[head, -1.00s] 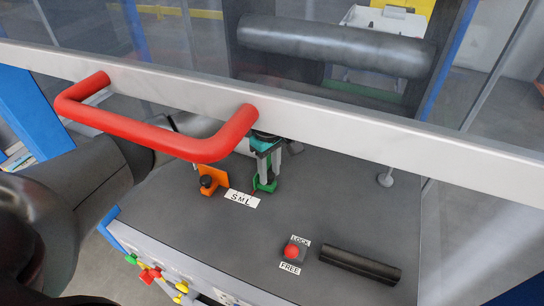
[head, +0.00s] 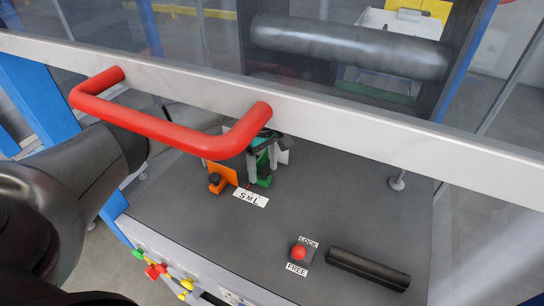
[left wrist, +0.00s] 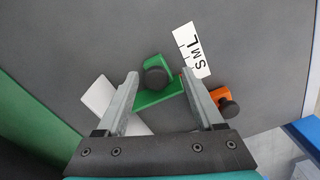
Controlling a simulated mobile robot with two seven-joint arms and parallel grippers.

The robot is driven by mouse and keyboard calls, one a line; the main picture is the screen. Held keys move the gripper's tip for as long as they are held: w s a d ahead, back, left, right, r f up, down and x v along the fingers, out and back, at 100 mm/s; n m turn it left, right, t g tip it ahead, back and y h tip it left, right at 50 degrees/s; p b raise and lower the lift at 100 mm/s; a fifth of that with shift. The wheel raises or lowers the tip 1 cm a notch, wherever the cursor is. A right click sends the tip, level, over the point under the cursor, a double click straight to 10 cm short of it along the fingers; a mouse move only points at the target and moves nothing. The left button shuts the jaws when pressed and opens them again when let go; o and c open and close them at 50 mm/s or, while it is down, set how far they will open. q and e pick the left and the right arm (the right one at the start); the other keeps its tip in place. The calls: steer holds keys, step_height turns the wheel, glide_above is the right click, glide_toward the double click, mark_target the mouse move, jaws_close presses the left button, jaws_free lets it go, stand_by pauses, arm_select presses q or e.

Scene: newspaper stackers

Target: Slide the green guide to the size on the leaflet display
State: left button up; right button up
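The green guide (head: 264,181) stands on the grey deck behind the white S M L label (head: 251,198), right of the orange guide (head: 222,176). My left gripper (head: 263,166) reaches down under the red handle to the green guide. In the left wrist view the green guide (left wrist: 151,98) and its black knob (left wrist: 155,79) lie between my two separated fingers (left wrist: 160,76). I cannot tell whether the fingers touch it. The label (left wrist: 192,51) and orange guide (left wrist: 221,97) are to the right there. Which letter the guide meets is unclear. The leaflet display cannot be made out.
The red handle (head: 180,128) and grey crossbar (head: 340,121) pass close above my left arm. A red LOCK/FREE knob (head: 298,253) and a black bar (head: 368,269) sit at the front right. The deck between is clear.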

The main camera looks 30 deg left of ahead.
arm_select(q)
steer(key=shift+w+r, duration=0.1)
steer(key=shift+r, duration=0.5)
step_height(320, 180, up, 11)
steer(key=p, duration=0.2)
arm_select(e)
steer(key=shift+s+a+r, duration=0.1)
steer(key=shift+a+r, duration=0.15)
steer(key=shift+r, duration=0.25)
steer(key=shift+s+a+r, duration=0.1)
steer(key=shift+a+r, duration=0.15)
steer(key=shift+r, duration=0.2)
steer(key=shift+d, duration=0.2)
arm_select(q)
steer(key=shift+f, duration=0.1)
arm_select(e)
steer(key=shift+s, duration=0.1)
